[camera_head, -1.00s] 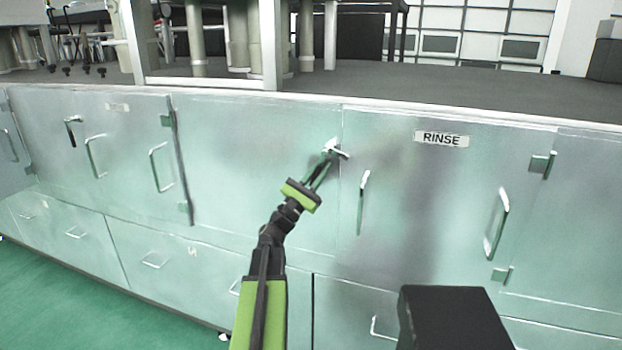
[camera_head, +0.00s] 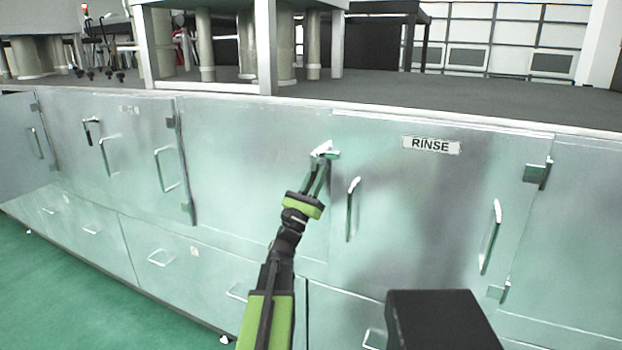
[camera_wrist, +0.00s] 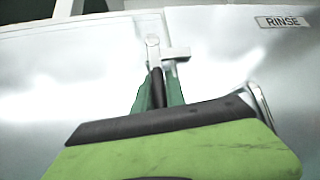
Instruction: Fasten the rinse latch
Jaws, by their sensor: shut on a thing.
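The rinse latch (camera_head: 325,149) is a small silver fitting at the seam beside the door labelled RINSE (camera_head: 431,145). In the wrist view the latch shows a silver pivot arm (camera_wrist: 153,45) with a dark grip pointing down, and a silver catch piece (camera_wrist: 178,53) just to its right. My gripper (camera_head: 318,174) is just below the pivot, its green fingers on either side of the dark grip. In the wrist view my gripper (camera_wrist: 158,90) is shut on that grip, hiding part of it. The rinse door looks roughly flush with the panel to its left.
The rinse door's upright handle (camera_head: 352,208) stands just right of my gripper, and another handle (camera_head: 490,237) is farther right. A similar latch with a dark grip (camera_head: 90,132) is at far left. Drawers run below. A dark grey worktop (camera_head: 480,105) lies above.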

